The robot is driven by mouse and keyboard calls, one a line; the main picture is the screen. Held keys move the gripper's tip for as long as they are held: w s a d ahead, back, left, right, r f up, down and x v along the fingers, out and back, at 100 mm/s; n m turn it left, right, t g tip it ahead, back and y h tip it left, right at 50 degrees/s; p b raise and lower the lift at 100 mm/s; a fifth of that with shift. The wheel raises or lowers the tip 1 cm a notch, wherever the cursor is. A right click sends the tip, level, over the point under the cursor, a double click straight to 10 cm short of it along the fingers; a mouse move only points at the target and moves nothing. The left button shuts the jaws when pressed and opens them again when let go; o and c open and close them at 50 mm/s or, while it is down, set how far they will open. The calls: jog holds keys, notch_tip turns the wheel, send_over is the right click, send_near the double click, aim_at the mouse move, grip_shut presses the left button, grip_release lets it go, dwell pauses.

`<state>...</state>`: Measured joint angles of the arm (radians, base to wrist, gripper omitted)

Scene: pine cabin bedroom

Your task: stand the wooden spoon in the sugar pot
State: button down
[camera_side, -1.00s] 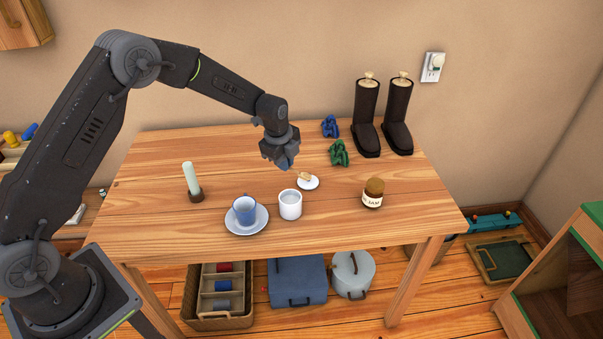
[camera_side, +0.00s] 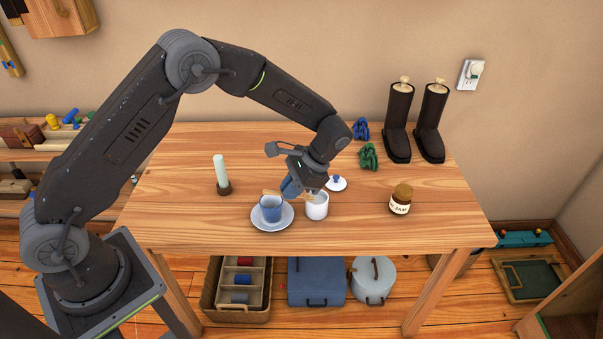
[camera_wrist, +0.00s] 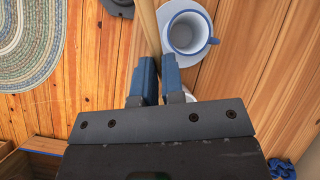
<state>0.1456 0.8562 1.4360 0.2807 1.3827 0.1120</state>
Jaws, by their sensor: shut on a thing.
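My gripper (camera_side: 291,188) is low over the table, shut on the wooden spoon. In the wrist view the pale spoon (camera_wrist: 149,28) runs from between the blue fingers (camera_wrist: 155,85) to the top edge; its far end is out of view. In the side view, a short piece of the spoon (camera_side: 271,192) shows left of the fingers, tilted, near the blue cup's rim. The white sugar pot (camera_side: 317,209) stands open just right of and below the fingers, its rim partly hidden by my gripper. Its white lid (camera_side: 337,184) with a blue knob lies behind it.
The blue cup (camera_side: 270,208) on its saucer (camera_side: 286,221) stands close left of the pot. A candle (camera_side: 221,173) is farther left, a jam jar (camera_side: 401,199) to the right. The front right is clear.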

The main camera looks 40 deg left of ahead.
jog(key=w+d+r+n+g+h, duration=0.1)
jog(key=d+n+g+h, duration=0.1)
jog(key=n+h, duration=0.65)
jog(key=d+r+n+g+h, duration=0.1)
jog(key=d+r+n+h, duration=0.1)
jog(key=n+h, duration=0.65)
jog(key=w+a+r+n+t+h, duration=0.3)
jog(key=w+a+r+t+h, duration=0.2)
jog(key=w, duration=0.3)
notch_tip(320, 180, down, 11)
jog(key=shift+a, duration=0.15)
jog(key=shift+s+f, duration=0.1)
jog(key=c, duration=1.1)
grip_release()
jog(key=shift+c, duration=0.2)
